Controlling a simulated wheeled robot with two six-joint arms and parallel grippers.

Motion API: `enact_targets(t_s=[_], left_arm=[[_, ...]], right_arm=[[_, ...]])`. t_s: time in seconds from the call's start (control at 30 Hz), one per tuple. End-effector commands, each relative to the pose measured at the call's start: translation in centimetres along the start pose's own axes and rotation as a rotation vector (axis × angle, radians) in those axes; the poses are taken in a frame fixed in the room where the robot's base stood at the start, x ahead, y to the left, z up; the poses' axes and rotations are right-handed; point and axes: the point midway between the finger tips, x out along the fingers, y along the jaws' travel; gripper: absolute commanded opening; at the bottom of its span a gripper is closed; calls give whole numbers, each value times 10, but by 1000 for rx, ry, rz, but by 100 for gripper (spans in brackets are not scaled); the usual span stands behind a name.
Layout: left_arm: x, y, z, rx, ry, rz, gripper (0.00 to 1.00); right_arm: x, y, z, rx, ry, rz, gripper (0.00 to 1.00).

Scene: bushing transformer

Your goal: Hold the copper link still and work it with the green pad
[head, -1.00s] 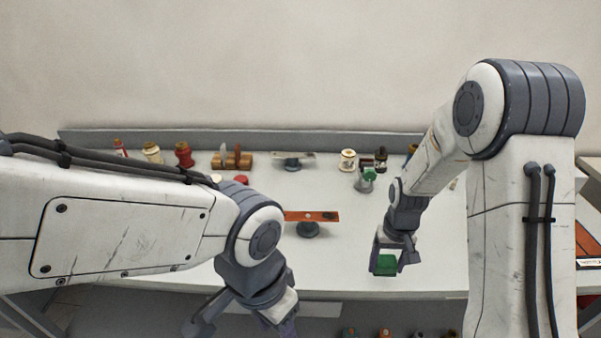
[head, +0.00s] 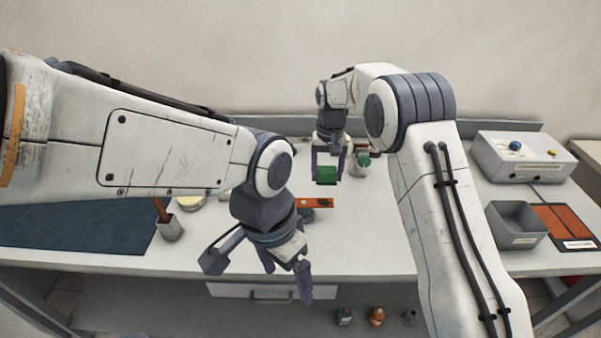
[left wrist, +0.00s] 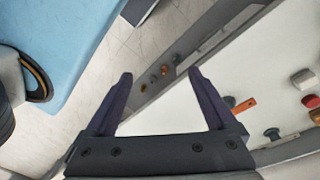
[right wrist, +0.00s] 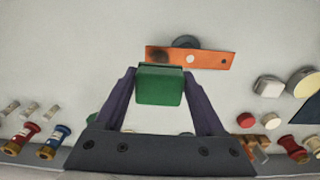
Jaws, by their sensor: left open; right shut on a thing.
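The copper link (head: 318,203) is a flat orange-brown bar on a dark round stand at the middle of the table. It has a dark patch near one end and a pale hole, clear in the right wrist view (right wrist: 209,59). My right gripper (head: 328,178) is shut on the green pad (head: 326,175) and holds it above and behind the link. In the right wrist view the green pad (right wrist: 160,86) sits between the fingertips, close to the link in the picture. My left gripper (head: 258,277) is open and empty in front of the table edge. The link (left wrist: 242,107) also shows in the left wrist view.
A grey cup with a green top (head: 359,164) stands right of my right gripper. A grey bin (head: 516,225) and a control box (head: 520,158) are at the right. A blue mat (head: 75,228) lies left. Bushings (right wrist: 22,139) line the back.

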Motion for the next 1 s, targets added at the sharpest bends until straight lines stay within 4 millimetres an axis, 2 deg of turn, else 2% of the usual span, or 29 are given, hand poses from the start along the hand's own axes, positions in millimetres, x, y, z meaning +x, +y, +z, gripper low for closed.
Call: enact_targets(t_s=[0.1,0.27,0.4,0.5,0.63,0.8,0.9,1.0], left_arm=[[-1,-18,-50,91,5,30,90],[6,-54,-114,243,34,73,90],[20,-97,-163,379,75,101,90],[35,-132,-192,476,113,115,90],[58,-180,-221,601,166,122,90],[85,-231,-242,732,228,115,90],[95,-250,-247,784,253,108,90],[101,-260,-249,814,266,103,90]], right_arm=[[0,2,0,2,1,0,27],[0,2,0,2,1,0,27],[0,2,0,1,1,0,27],[0,2,0,1,1,0,27],[0,2,0,1,1,0,27],[0,2,0,1,1,0,27],[0,2,0,1,1,0,27],[0,2,0,1,1,0,27]])
